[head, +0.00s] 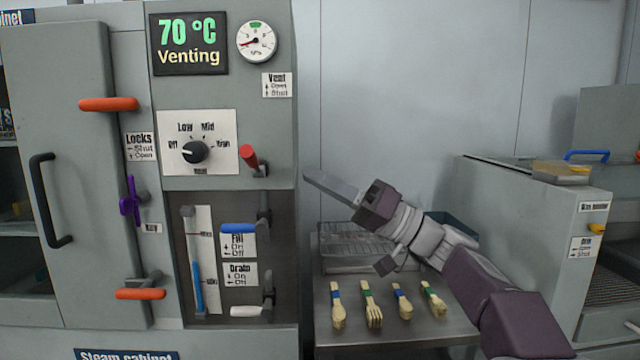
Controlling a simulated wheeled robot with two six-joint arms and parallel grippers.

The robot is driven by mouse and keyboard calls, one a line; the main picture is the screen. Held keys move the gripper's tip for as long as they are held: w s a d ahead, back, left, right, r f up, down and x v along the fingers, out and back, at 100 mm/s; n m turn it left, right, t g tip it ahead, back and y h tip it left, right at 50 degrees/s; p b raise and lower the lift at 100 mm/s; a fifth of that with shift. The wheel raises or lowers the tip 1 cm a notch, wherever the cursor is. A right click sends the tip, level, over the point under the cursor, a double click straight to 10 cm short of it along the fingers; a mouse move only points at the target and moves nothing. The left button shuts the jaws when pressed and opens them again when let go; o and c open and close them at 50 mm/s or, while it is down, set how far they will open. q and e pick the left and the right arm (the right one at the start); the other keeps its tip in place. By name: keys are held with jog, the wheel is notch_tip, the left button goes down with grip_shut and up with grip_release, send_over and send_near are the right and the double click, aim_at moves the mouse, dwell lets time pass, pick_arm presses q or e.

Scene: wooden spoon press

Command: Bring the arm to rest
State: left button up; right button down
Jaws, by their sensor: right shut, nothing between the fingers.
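My right arm reaches in from the lower right of the head view. Its gripper (332,186) is shut and empty, pointing up and left in front of the grey wall. It hangs above the steel table, to the right of the steam cabinet's control panel. The gripper tips are a little right of and below the red lever (252,160), and look apart from it. My left gripper is not in view.
The steam cabinet (75,180) fills the left side; its display reads 70 °C, Venting. Several wooden pieces with coloured bands, including a fork (371,304), lie on the steel table (345,345) beside a wire rack (345,243). A grey machine (530,215) stands at right.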

jog(key=shift+a, duration=0.15)
jog(key=s+a+f+m+g+h, duration=0.1)
jog(key=s+f+m+h, duration=0.15)
jog(key=f, duration=0.75)
jog(key=s+a+f+m+g+h, duration=0.15)
jog(key=f+h, duration=0.25)
jog(key=f, duration=0.6)
jog(key=s+a+f+m+g+h, duration=0.1)
jog(key=s+a+f+h, duration=0.15)
jog(key=f, duration=0.75)
jog(key=s+d+f+m+g+h, duration=0.1)
jog(key=s+d+f+h, duration=0.35)
jog(key=f, duration=0.35)
jog(key=s+d+f+g+h, duration=0.2)
jog(key=s+d+f+h, duration=0.1)
jog(key=s+d+f, duration=0.4)
jog(key=s+d+f+m+t+h, duration=0.1)
jog(key=s+d+f+h, duration=0.2)
jog(key=d+f+h, duration=0.45)
notch_tip(320, 180, up, 28)
jog(key=d+y+p, duration=0.1)
jog(key=y+p, duration=0.1)
jog(key=p, duration=2.7)
jog(key=shift+w+d+f+m, duration=0.15)
jog(key=shift+d+f+m, duration=0.05)
jog(key=shift+d+m, duration=0.1)
